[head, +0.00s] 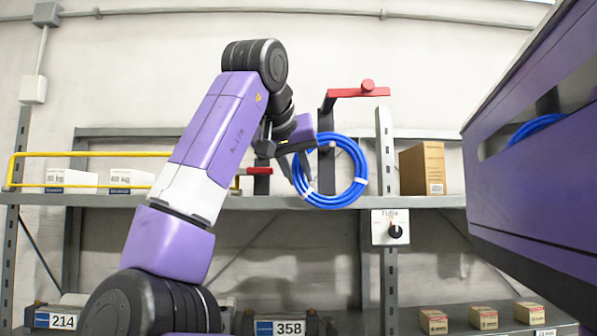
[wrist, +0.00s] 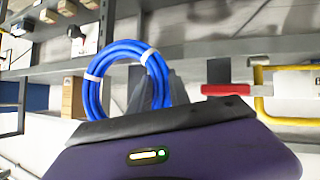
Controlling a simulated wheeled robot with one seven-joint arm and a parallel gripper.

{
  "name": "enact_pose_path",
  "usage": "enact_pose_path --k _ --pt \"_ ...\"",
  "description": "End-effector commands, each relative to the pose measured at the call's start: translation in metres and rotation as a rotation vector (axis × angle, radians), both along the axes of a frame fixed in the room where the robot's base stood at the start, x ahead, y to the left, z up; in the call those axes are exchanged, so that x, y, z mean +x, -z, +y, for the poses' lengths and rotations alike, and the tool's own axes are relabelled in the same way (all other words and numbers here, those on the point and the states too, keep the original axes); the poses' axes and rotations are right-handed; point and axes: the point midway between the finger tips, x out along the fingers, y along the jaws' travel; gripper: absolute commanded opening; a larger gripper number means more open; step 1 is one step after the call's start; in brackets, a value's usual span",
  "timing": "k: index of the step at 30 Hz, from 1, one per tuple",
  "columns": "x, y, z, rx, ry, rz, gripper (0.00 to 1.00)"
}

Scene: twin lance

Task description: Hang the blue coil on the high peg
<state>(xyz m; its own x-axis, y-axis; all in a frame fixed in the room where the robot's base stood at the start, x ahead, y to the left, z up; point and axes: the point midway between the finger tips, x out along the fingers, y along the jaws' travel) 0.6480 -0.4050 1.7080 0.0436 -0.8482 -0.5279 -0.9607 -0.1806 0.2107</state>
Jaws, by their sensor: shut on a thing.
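The blue coil (head: 361,172), a ring of tubing with white bands, hangs upright from my gripper (head: 297,168), which is shut on its left side. The high peg (head: 348,92) is a red bar on a dark upright, above the coil, with a round red knob near its right end. The coil is below the peg and not on it. A lower red peg (head: 259,171) is at the left, partly behind my wrist. In the wrist view the coil (wrist: 92,92) rises beyond the dark jaws (wrist: 160,90), and a red peg (wrist: 226,90) is to the right.
A grey shelf (head: 430,201) runs behind the coil, with a cardboard box (head: 422,168) at right and white boxes at left. A yellow rail (head: 95,154) fronts the left shelf. A switch box (head: 390,227) is right of the coil. A purple housing (head: 535,185) fills the right, with blue tubing inside.

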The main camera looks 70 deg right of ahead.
Motion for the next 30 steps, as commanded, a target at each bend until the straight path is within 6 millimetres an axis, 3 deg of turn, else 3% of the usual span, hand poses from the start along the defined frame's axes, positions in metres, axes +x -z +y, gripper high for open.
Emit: enact_pose_path --k 13,14,18,30 --pt "-0.0002 -0.0004 0.0001 -0.001 0.001 0.0 0.0" --pt "-0.0002 -0.0004 0.0001 -0.001 0.001 0.0 0.25" --pt "-0.0002 -0.0003 0.0002 0.0 0.001 0.0 0.48" --pt "-0.0004 -0.0033 0.0069 0.0 -0.001 0.0 0.48"
